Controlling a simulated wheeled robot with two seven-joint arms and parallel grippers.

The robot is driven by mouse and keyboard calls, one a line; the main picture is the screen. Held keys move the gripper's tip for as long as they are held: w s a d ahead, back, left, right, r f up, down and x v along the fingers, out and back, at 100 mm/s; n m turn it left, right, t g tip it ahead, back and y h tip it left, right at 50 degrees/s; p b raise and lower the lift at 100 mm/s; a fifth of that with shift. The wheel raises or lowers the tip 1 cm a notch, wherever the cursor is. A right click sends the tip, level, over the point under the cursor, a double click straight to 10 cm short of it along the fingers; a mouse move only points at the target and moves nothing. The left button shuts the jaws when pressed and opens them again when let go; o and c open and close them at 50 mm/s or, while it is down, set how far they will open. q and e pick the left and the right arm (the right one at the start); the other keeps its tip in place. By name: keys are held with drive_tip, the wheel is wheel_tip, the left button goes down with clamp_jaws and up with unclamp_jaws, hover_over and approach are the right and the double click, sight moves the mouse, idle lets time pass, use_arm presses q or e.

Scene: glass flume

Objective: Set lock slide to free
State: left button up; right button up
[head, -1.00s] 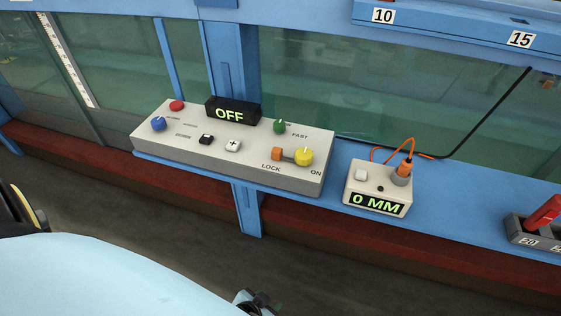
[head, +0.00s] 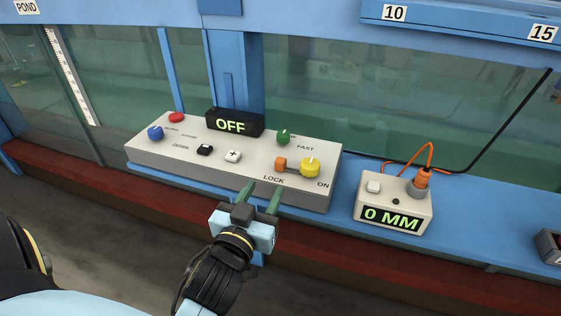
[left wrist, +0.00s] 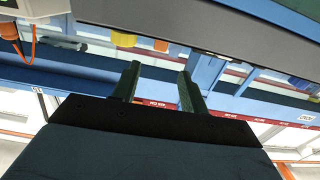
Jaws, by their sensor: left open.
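The lock slide, an orange block (head: 281,164) above the word LOCK, sits at the left end of a short dark slot on the grey control panel (head: 229,177). The yellow knob (head: 310,167) is just right of it, near the word ON. My left gripper (head: 259,192) is open and empty in front of the panel's front edge, below the slide and apart from it. In the left wrist view its two fingers (left wrist: 158,85) point at the panel, with the orange block (left wrist: 161,46) and yellow knob (left wrist: 124,40) beyond them. My right gripper is not in view.
The panel also bears a green knob (head: 284,137), a blue knob (head: 155,132), a red button (head: 176,117), a black switch (head: 204,150), a plus button (head: 233,156) and an OFF display (head: 234,124). A 0 MM box (head: 393,207) with an orange cable stands to the right.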

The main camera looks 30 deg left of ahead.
sight(279, 164)
use_arm(q)
drive_tip(key=x, duration=1.1)
drive_tip(key=shift+w, duration=0.15)
clamp_jaws()
